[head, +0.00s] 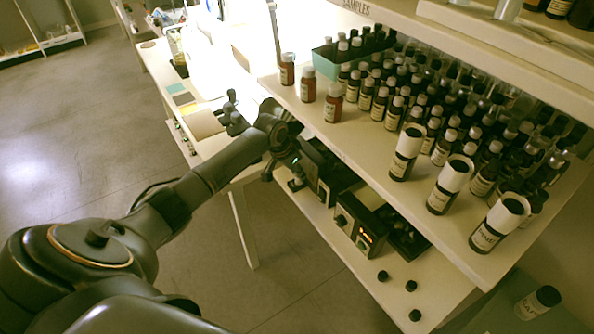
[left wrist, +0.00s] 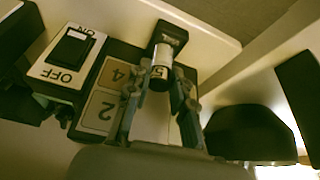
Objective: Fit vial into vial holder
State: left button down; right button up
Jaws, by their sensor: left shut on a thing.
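My left gripper (head: 297,182) is at the lower shelf, close to a dark device; its fingers are small and partly hidden in the head view. In the left wrist view my left gripper (left wrist: 160,88) is shut on a small vial (left wrist: 161,62). The vial has dark ends and a white label with a black mark like a 5. Behind it is a black device with tan panels (left wrist: 103,108) numbered 4 and 2. I cannot tell if the vial touches this device, and no holder opening shows clearly. My right gripper is not in view.
An ON/OFF switch (left wrist: 72,48) is left of the panels. A dark rounded object (left wrist: 250,133) stands right of the fingers. The upper shelf (head: 345,150) carries many brown bottles above the dark device (head: 361,224). Small black caps (head: 383,276) lie on the lower shelf.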

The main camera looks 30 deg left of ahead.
pick_arm(q)
jog(key=c, duration=1.2)
grip_release()
jog(key=shift+o, duration=0.2)
jog(key=v, duration=1.2)
